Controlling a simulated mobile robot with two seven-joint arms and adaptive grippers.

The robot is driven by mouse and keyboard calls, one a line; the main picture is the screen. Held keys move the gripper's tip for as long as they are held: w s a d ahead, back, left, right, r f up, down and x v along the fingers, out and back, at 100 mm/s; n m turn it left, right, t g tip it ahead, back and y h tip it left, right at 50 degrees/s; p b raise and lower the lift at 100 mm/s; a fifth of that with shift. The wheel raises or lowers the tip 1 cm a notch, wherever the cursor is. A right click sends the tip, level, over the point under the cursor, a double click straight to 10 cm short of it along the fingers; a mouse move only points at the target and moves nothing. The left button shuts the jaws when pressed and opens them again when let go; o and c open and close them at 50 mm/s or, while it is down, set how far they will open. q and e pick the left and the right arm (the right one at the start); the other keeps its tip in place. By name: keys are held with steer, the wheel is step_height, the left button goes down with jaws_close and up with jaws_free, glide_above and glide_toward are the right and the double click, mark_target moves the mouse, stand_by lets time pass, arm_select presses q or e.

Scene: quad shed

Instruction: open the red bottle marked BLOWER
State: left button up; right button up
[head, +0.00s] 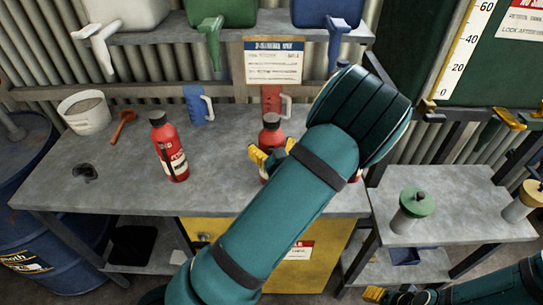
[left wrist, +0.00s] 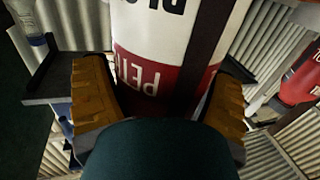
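A red bottle (head: 271,134) with a dark cap stands upright on the grey bench, its lower part hidden by my left arm. My left gripper (head: 272,158) has its yellow fingers on either side of it. In the left wrist view the bottle's red-and-white label (left wrist: 160,60) fills the space between the fingers, which look pressed to its sides. Its cut-off lettering seems to begin "BLO", with "PET" below. A second red bottle (head: 169,150) with a black cap stands apart to the left, its label too small to read. My right gripper (head: 395,296) shows only partly at the lower edge.
A white bucket (head: 84,112) and red scoop (head: 123,125) are at the left. A lower side table holds a green-topped container (head: 415,205). The bench's front left is mostly clear.

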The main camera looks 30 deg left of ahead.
mark_target(274, 123)
arm_select(q)
steer(key=c, duration=0.7)
step_height(274, 123, up, 10)
steer(key=shift+p, duration=1.05)
steer(key=o, duration=0.7)
steer(key=shift+c, duration=0.2)
steer(key=c, duration=0.7)
steer(key=shift+c, duration=0.2)
